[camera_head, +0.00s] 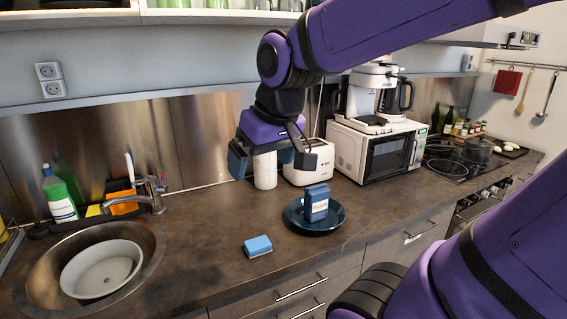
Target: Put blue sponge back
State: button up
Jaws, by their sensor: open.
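The blue sponge (258,246), with a pale lower layer, lies flat on the dark countertop near its front edge, right of the sink. My gripper (268,163) is above the back of the counter with its fingers apart. A white cylinder (264,171) shows between the fingers in the picture; I cannot tell whether it stands between them or beyond them. The sponge is in front of and below my gripper, clear of it. A dark caddy (117,197) behind the sink holds orange and yellow items beside a green bottle (59,199).
The sink (149,256) holds a white bowl (101,268). A faucet (151,193) stands by the caddy. A toaster (309,166) and microwave (376,148) stand at the back.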

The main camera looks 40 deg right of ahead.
jog(key=s+a+r+t, duration=0.1)
jog(key=s, duration=0.5)
jog(key=shift+s+r+n, duration=0.3)
jog(key=shift+s+r, duration=0.05)
jog(key=shift+s, duration=0.05)
jog(key=shift+a, duration=0.1)
dwell(0.6)
